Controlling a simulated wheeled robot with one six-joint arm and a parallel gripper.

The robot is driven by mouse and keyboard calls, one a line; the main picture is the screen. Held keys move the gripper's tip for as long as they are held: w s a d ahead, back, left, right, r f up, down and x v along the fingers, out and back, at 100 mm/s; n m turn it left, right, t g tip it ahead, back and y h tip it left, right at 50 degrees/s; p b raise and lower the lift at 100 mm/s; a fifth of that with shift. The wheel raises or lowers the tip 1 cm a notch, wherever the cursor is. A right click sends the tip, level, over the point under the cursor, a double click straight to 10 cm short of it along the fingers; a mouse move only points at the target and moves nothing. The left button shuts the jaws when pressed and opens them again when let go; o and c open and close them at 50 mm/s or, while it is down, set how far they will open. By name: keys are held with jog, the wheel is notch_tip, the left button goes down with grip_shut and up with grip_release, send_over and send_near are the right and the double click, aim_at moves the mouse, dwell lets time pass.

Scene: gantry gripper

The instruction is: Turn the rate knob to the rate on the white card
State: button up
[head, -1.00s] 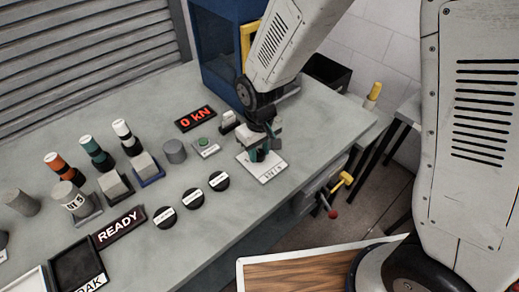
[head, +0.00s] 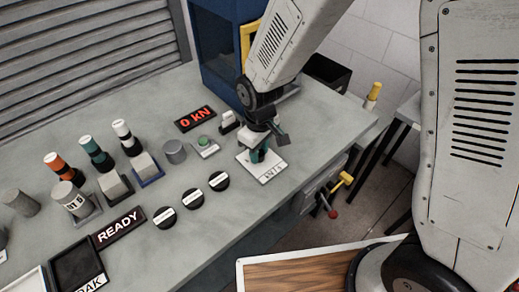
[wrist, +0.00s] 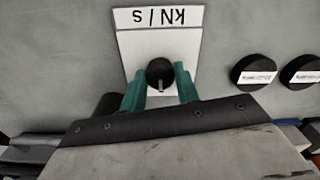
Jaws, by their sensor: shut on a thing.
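The rate knob (wrist: 160,72) is small, black and round with a pale pointer line. It sits on a white plate (wrist: 130,48) marked "kN/s", which also lies near the bench's right edge in the head view (head: 272,173). My gripper (wrist: 161,75) has teal fingers on either side of the knob and is shut on it. In the head view my gripper (head: 258,155) points down over the plate and hides the knob. No scale numbers can be read around the knob. I cannot make out a white card with a readable rate.
Three black discs (head: 193,198) with white labels lie left of the plate. A red "0 kN" display (head: 195,118), a green button box (head: 205,146) and a "READY" sign (head: 118,228) stand nearby. Several capped cylinders (head: 97,153) stand further left. A blue cabinet (head: 220,50) stands behind.

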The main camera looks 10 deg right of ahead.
aim_at(260, 153)
jog(key=o, duration=1)
jog(key=shift+c, duration=0.2)
notch_tip(260, 153, up, 8)
jog(key=shift+f, duration=0.1)
jog(key=s+d+r+m+t, duration=0.1)
jog(key=s+d+r+m, duration=0.8)
jog(key=s+d+r, duration=0.8)
jog(key=s+d, duration=0.2)
jog(key=d, duration=0.2)
jog(key=shift+s+r, duration=0.2)
jog(key=shift+r, duration=0.15)
